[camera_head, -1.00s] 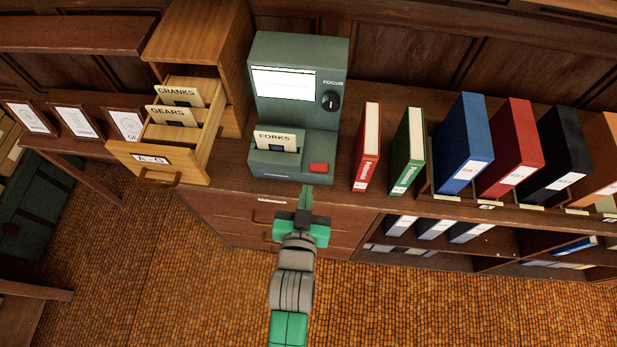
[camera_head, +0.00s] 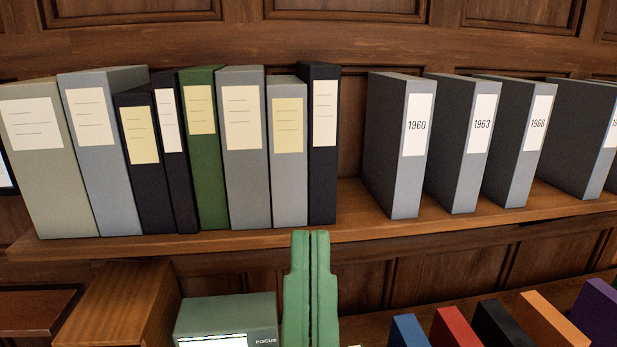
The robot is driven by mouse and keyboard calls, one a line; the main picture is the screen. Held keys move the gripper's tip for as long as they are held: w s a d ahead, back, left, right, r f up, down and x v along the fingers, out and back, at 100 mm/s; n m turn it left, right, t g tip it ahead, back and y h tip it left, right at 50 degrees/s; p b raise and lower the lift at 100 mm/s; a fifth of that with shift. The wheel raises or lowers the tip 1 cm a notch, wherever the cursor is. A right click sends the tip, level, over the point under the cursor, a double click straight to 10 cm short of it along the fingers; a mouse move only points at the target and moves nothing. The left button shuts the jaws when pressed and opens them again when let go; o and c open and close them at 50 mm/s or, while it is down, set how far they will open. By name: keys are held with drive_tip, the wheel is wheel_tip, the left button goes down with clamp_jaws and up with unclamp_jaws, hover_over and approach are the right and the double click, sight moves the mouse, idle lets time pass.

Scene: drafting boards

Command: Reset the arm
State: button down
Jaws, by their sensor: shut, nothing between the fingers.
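My gripper (camera_head: 310,238) shows at the bottom middle of the head view. Its two green fingers point up and lie side by side, shut with nothing between them. The fingertips are just below the front edge of a wooden shelf (camera_head: 400,226) in the picture. The rest of my arm is out of the frame.
Several grey, black and green binders (camera_head: 240,150) stand on the shelf's left part. Grey binders with year labels (camera_head: 400,170) stand to the right. Below are the green FOCUS machine (camera_head: 225,315), a wooden cabinet (camera_head: 120,310) and coloured binders (camera_head: 455,328).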

wheel_tip(320, 180, up, 18)
drive_tip(key=p, duration=1.5)
drive_tip(key=shift+w+a, duration=0.2)
drive_tip(key=shift+w, duration=0.25)
drive_tip(key=shift+f, duration=0.1)
